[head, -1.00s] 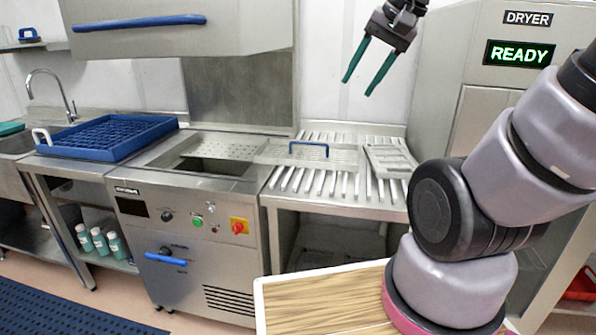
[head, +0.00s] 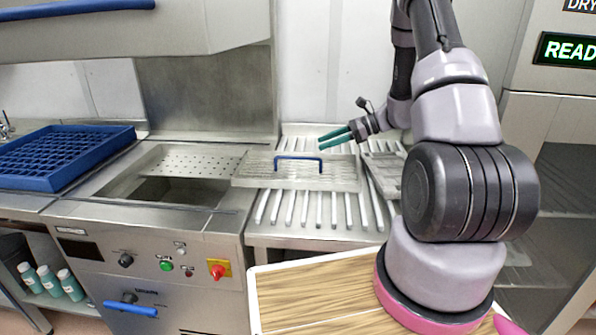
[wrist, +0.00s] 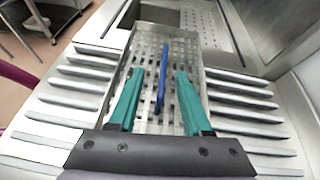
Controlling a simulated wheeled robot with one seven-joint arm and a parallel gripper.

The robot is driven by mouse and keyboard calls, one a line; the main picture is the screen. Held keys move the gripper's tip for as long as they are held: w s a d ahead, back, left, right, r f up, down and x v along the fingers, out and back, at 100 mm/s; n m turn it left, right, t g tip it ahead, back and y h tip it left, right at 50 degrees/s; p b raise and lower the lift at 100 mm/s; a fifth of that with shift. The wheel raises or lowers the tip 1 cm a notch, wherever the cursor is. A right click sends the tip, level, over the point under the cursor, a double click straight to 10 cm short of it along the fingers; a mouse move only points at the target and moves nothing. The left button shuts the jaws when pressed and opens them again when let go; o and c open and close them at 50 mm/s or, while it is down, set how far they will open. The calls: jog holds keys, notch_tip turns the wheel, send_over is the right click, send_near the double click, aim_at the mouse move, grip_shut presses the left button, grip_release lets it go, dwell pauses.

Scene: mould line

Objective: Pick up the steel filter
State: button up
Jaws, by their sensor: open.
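The steel filter (head: 258,172) is a flat perforated metal panel with a blue bar handle (head: 298,158) standing up from it. It lies on the roller table beside the sink opening. In the wrist view the filter (wrist: 190,62) lies ahead, with its blue handle (wrist: 162,75) seen edge-on between my fingers. My gripper (head: 322,142) has two green fingers, open and empty. In the head view it is just above and right of the handle, pointing left. In the wrist view my gripper (wrist: 158,90) has a finger on each side of the handle, with gaps and no clear contact.
A second grey metal panel (head: 383,170) lies on the rollers (head: 290,208) right of the filter. A raised hood (head: 130,35) hangs over the sink machine (head: 150,265). A blue rack (head: 60,160) stands at the left. The dryer (head: 545,110) is at the right.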

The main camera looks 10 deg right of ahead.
aim_at(298, 158)
jog(key=f, duration=0.1)
jog(key=f+m, duration=0.1)
jog(key=shift+w+d+f+t, duration=0.3)
jog(key=shift+w+d+t, duration=0.05)
jog(key=shift+w+t, duration=0.05)
jog(key=x, duration=0.4)
jog(key=shift+w+a+f, duration=0.1)
jog(key=shift+a+f, duration=0.15)
jog(key=shift+a, duration=0.05)
jog(key=shift+x, duration=2.9)
grip_shut()
